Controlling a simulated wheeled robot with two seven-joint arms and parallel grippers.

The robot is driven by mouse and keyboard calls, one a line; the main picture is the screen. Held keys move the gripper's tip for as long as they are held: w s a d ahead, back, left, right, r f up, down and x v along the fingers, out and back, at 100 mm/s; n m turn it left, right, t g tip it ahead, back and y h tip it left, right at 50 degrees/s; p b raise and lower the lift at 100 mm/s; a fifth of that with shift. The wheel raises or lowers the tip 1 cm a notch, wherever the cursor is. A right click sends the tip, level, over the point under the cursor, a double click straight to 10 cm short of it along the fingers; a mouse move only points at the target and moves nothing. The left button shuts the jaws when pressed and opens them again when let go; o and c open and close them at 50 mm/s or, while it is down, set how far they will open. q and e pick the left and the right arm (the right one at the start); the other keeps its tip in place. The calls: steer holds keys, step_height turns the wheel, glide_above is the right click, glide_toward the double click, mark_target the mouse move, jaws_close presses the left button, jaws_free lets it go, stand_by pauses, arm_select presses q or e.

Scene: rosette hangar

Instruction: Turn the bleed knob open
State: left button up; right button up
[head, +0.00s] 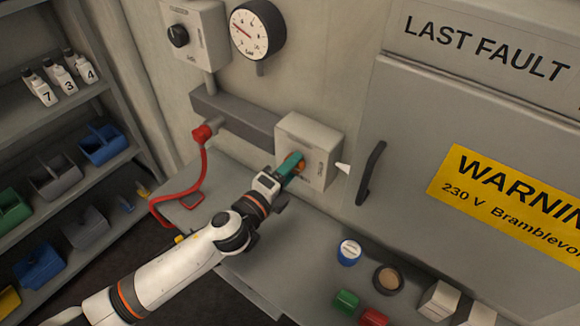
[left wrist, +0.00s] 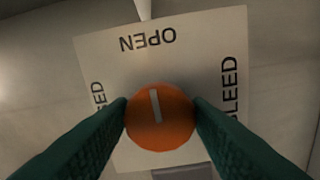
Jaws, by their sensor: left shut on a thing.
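The bleed knob (left wrist: 161,125) is a round orange knob with a white line on it, on the pale face of a box (head: 305,135). In the left wrist view the line points up and slightly left, toward the upside-down word OPEN; a partly hidden label ending in "SED" is at the left. My left gripper (head: 293,166) has green fingers and is shut on the knob, one finger on each side. In the head view the fingers mostly hide the knob. My right gripper is not in view.
A white cone-shaped part (head: 343,168) sticks out beside the box. A red hose (head: 202,165) hangs to the left, and a dark cabinet handle (head: 371,172) is to the right. A blue-sided can (head: 349,253) and several other items stand on the bench below.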

arm_select(q)
steer(key=shift+f, duration=0.15)
stand_by(0.4)
steer(key=o, duration=1)
steer(key=b+v, duration=0.4)
steer(key=v, duration=0.8)
